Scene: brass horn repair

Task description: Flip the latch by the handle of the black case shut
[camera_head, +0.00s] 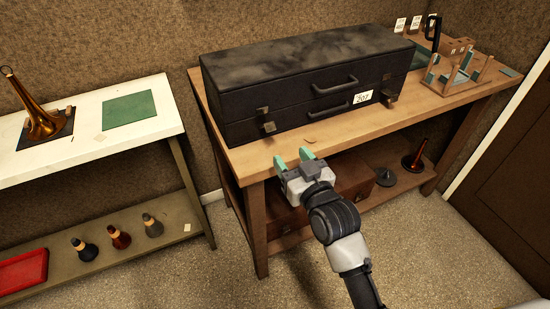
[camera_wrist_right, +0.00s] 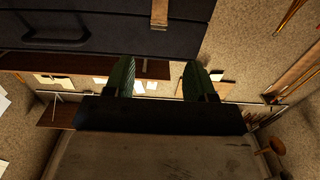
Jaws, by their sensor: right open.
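The black case (camera_head: 300,80) lies on the wooden workbench, with two dark handles on its front, an upper one (camera_head: 335,86) and a lower one (camera_head: 335,109). Brass-coloured latch pieces sit near the front's left end (camera_head: 262,110) and right end (camera_head: 390,98). Whether each latch is open or shut is too small to tell. My right gripper (camera_head: 295,158) is open and empty, near the bench's front edge and apart from the case. In the right wrist view its green fingers (camera_wrist_right: 160,80) point towards the case front, where a handle (camera_wrist_right: 55,43) and a latch piece (camera_wrist_right: 159,14) show. My left gripper is out of view.
The workbench (camera_head: 365,128) has a narrow bare strip before the case. A white tag (camera_head: 362,97) is on the case front. A wooden rack (camera_head: 462,72) stands at the right end. A white-topped table (camera_head: 85,140) with a brass horn bell (camera_head: 42,122) stands left, across a gap.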

